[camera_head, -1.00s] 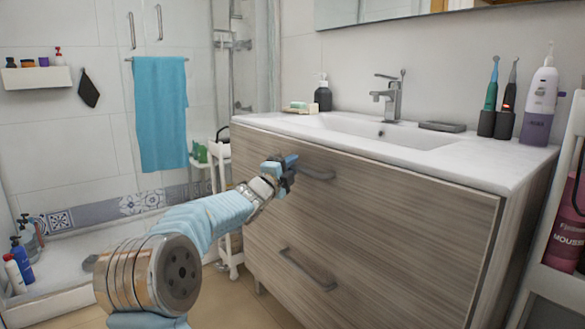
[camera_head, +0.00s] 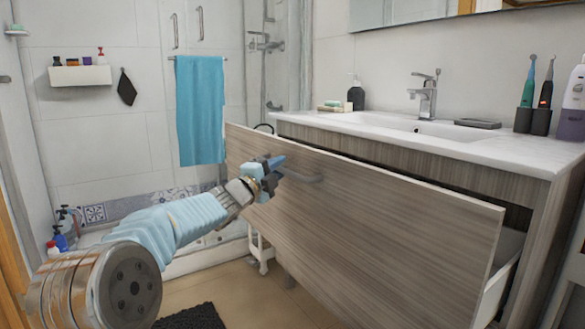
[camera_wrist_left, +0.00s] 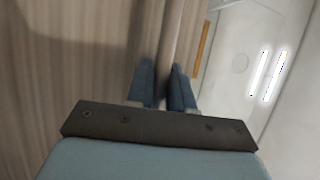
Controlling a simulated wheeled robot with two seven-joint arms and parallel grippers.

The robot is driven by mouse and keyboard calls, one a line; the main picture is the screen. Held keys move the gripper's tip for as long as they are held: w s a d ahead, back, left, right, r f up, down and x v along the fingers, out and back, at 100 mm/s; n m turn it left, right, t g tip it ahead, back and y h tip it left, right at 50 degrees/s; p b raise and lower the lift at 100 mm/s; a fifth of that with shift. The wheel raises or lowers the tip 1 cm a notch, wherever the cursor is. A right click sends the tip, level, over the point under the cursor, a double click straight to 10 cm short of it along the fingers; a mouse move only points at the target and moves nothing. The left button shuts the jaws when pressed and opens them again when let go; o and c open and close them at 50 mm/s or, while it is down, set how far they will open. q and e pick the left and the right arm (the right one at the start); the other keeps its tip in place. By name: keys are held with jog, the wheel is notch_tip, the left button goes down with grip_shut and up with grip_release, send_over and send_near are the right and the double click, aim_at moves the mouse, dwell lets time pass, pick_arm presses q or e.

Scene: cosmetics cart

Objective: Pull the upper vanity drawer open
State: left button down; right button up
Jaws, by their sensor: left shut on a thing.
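The upper vanity drawer (camera_head: 385,230) has a wood-grain front and stands pulled out from the grey-brown vanity (camera_head: 400,160). A dark gap shows behind its top edge, and its pale side (camera_head: 500,275) shows at the right. In the left wrist view the handle (camera_wrist_left: 171,40) runs between the blue fingers (camera_wrist_left: 161,88). The fingers hide part of the handle. The lower drawer's handle is hidden. My right gripper is not in view.
A white sink top (camera_head: 350,122) with a faucet (camera_head: 426,95) and bottles is above the drawer. A white rack (camera_head: 260,248) stands behind the drawer's left side. A dark mat (camera_head: 190,317) lies on the floor. A blue towel (camera_head: 200,110) hangs behind.

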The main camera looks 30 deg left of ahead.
pick_arm(q)
jog(key=s+a, duration=0.5)
jog(key=s, duration=0.7)
jog(key=shift+s+f, duration=0.1)
jog(key=c, duration=1.1)
grip_release()
jog(key=s+f, duration=0.2)
jog(key=s, duration=1.1)
jog(key=shift+s+f, duration=0.2)
jog(key=shift+s, duration=0.1)
jog(key=shift+d, duration=0.1)
